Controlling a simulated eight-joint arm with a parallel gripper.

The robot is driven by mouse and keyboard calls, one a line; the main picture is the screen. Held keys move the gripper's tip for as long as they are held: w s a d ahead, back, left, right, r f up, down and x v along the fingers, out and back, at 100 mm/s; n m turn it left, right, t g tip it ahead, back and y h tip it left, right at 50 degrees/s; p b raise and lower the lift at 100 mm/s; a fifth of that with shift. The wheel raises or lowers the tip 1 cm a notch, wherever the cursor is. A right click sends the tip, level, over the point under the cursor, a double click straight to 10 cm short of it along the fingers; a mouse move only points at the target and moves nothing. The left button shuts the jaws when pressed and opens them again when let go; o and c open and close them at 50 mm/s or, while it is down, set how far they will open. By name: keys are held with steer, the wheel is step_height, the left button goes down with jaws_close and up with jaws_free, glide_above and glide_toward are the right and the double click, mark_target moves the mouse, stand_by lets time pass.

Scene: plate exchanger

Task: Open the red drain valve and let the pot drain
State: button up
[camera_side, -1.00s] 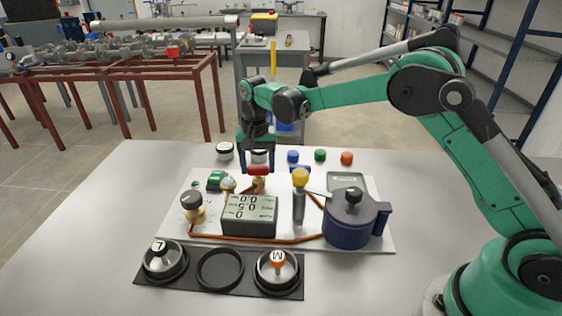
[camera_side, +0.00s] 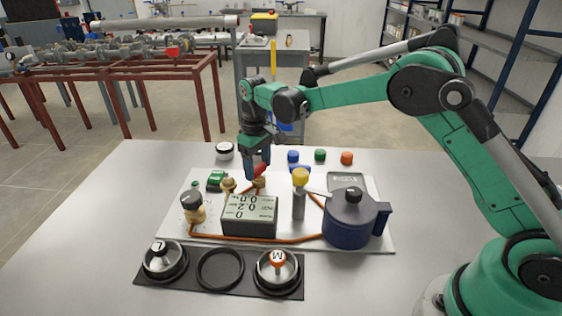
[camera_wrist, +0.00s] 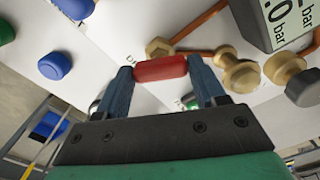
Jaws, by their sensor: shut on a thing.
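The red drain valve handle (camera_side: 261,170) sits on a brass fitting behind the display box. In the wrist view the red handle (camera_wrist: 160,69) lies crosswise between the fingertips. My gripper (camera_side: 257,168) is shut on it, with one blue finger at each end; it also shows in the wrist view (camera_wrist: 161,68). In the side view the handle is partly hidden by the fingers. The dark blue pot (camera_side: 350,222) stands at the right of the white board with its lid on. The liquid inside is hidden.
The display box (camera_side: 249,216) shows upside-down pressure readings. A yellow-topped post (camera_side: 299,190) stands close to the right of my gripper. Brass fittings (camera_wrist: 237,73) crowd beside the handle. Blue, green and orange caps (camera_side: 346,158) stand behind. A black tray (camera_side: 220,270) lies in front.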

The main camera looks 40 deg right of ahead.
mark_target(258, 167)
steer(key=n, duration=0.5)
steer(key=shift+n, duration=0.3)
stand_by(0.4)
steer(key=o, duration=1.3)
steer(key=shift+r, duration=0.1)
steer(key=shift+r, duration=2.75)
